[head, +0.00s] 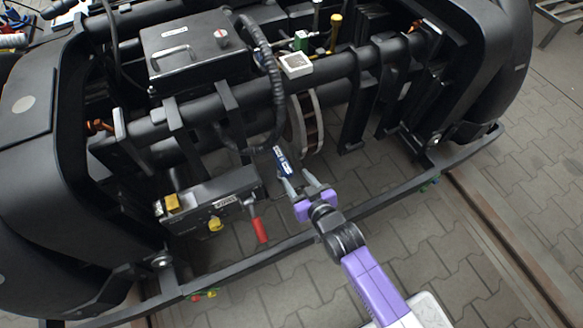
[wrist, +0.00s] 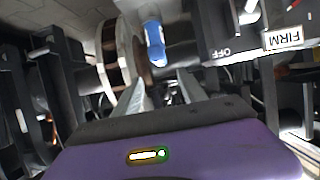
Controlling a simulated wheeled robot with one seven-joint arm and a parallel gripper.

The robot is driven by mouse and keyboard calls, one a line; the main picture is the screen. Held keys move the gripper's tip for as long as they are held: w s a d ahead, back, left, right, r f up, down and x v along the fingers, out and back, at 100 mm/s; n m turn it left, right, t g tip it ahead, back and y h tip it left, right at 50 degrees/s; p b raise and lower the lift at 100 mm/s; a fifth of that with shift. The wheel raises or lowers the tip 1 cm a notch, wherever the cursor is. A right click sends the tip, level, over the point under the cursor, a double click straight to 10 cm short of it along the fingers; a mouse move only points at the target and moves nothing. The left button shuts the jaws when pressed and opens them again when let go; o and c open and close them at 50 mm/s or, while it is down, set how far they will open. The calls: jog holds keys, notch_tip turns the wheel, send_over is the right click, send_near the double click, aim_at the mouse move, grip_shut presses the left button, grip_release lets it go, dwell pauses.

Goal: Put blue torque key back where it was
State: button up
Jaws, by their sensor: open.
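The blue torque key (head: 282,160) shows in the head view as a short blue piece with a pale mark, just beyond the fingertips. My gripper (head: 297,181) is open, its two grey fingers pointing at the key. In the wrist view the blue key (wrist: 155,42) stands past and between the fingertips (wrist: 160,90); I see no finger closed on it. I cannot tell what bears the key or whether a finger touches it.
A black box (head: 190,203) with a red handle (head: 258,224) and yellow knobs is left of my gripper. In the wrist view its panel (wrist: 240,35) reads OFF and FIRM. A brake disc (head: 309,125) and dark tubes stand behind. Paved floor (head: 440,240) is clear at right.

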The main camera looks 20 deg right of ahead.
jog(key=shift+s+r, duration=0.2)
jog(key=shift+s, duration=0.2)
jog(key=s+f+v, duration=0.1)
jog(key=v, duration=1.9)
jog(key=s+r+t, duration=0.1)
jog(key=s+r, duration=1.2)
jog(key=r, duration=0.3)
jog(key=shift+r, duration=0.15)
jog(key=shift+d, duration=0.1)
